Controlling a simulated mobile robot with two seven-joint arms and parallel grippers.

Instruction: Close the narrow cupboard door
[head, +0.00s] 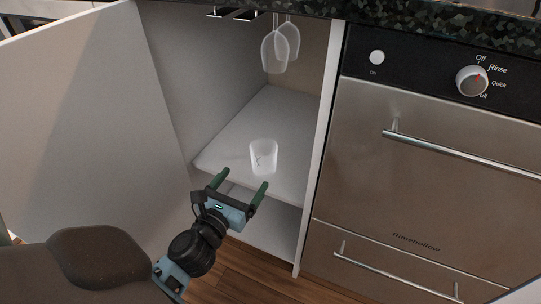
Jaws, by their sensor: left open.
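The narrow cupboard (318,150) stands open under a dark stone counter. Its white door (85,120) is swung wide out to the left, with its broad flat face in view. My left gripper (242,184) is open, with its two green-tipped fingers apart and nothing visible between them. It is in front of the cupboard opening, right of the door, and no contact with the door shows. My left arm comes in from the lower left and covers the door's lower part. My right gripper is not in view.
A clear tumbler (263,157) stands on the cupboard's shelf (225,158), just beyond my left fingers. Stemmed glasses (281,48) hang upside down above. A steel dishwasher (420,165) with protruding handles adjoins on the right. Wooden floor (225,275) shows below.

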